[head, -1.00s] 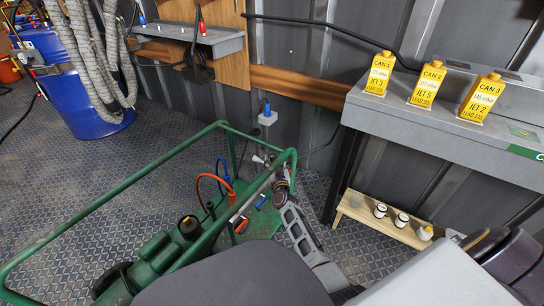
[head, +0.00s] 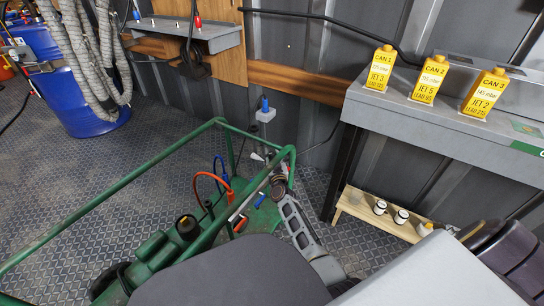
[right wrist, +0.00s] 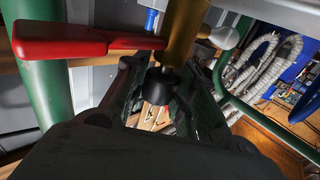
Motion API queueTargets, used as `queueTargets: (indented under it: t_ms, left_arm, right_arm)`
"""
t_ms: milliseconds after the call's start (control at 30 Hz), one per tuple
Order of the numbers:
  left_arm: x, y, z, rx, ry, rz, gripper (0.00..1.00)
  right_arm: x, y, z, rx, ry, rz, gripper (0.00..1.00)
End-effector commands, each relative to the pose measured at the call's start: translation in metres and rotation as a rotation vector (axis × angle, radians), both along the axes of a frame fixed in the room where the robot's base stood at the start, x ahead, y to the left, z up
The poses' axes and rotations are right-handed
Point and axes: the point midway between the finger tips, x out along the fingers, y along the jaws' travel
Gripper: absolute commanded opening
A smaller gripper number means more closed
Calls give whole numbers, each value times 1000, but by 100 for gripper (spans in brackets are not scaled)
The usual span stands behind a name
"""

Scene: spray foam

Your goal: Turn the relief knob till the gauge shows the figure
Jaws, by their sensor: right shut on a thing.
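My right gripper (head: 279,184) is at the corner of the green tubular frame (head: 292,155) in the head view. In the right wrist view its fingers (right wrist: 158,98) are closed around a small black knob (right wrist: 160,84) below a brass-coloured stem (right wrist: 184,35). A red lever handle (right wrist: 62,40) sticks out left of the stem, close to the fingers. No readable gauge face shows in either view. My left gripper is not in view.
Three yellow cans (head: 379,68) with jet and mbar labels stand on a grey bench (head: 440,115). A wooden stool (head: 375,216) with small jars is below. Red and blue hoses (head: 212,178) are inside the green frame. A blue drum (head: 85,105) stands at left.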

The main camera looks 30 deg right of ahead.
Motion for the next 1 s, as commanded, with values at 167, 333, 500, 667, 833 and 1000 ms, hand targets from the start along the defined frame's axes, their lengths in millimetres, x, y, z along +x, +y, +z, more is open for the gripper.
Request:
queueTargets:
  t_ms: [167,333,500,667,833,1000]
  left_arm:
    - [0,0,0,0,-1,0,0]
    - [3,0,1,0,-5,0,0]
    - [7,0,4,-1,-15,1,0]
    - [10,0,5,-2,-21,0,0]
    - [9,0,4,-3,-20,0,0]
    - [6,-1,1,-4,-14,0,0]
  right_arm:
    - [0,0,0,0,0,2,3]
    - [0,0,0,-2,-2,12,3]
    - [1,-1,2,-5,-5,32,3]
    - [1,-2,3,-6,-8,62,3]
    - [2,-2,4,-8,-9,102,3]
    - [2,-1,5,-7,-11,145,3]
